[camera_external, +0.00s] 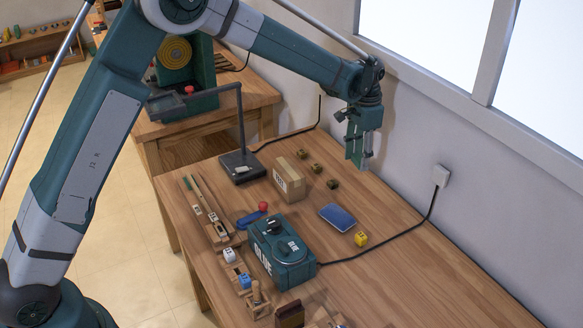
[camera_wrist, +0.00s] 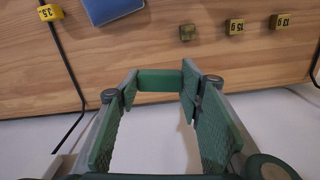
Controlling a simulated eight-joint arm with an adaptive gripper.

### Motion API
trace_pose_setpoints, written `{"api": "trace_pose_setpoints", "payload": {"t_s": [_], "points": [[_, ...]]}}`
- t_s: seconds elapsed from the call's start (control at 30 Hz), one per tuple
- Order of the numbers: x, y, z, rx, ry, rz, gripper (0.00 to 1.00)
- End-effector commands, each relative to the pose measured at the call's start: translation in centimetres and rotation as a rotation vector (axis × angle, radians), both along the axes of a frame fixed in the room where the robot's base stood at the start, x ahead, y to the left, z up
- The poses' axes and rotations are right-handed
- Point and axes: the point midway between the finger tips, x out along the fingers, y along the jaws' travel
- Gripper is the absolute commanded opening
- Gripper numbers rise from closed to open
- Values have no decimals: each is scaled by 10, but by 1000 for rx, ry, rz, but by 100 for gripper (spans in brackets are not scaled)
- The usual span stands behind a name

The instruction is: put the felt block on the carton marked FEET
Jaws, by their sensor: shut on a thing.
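A brown cardboard carton (camera_external: 292,172) stands upright on the table, left of centre; dark marking on its side is too small to read for certain. My gripper (camera_external: 360,160) is above the table's far side near the wall, to the right of the carton and well apart from it. In the wrist view, a plain green block (camera_wrist: 160,84) spans the gap between the fingertips of my gripper (camera_wrist: 160,92), seemingly the felt block. The textured green finger pads are apart, with the block clamped at their tips. The carton is not in the wrist view.
A teal machine (camera_external: 283,252), a blue pad (camera_external: 338,217), a yellow cube (camera_external: 361,239) and a black lamp-like stand (camera_external: 242,165) share the table. Several small brass blocks (camera_external: 316,168) lie right of the carton. A black cable runs to the wall. The right of the table is clear.

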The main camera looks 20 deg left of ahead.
Motion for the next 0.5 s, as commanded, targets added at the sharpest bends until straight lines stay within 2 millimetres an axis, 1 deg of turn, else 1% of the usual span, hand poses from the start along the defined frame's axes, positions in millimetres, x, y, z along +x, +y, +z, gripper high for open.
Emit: {"api": "trace_pose_setpoints", "payload": {"t_s": [0.03,0.17,0.23,0.4,0.5], "points": [[-1,15,8,0,0,11,31],[-3,55,24,0,0,39,31],[-6,78,32,0,0,57,31],[-16,132,52,0,0,97,31],[-24,161,62,0,0,119,31]]}}
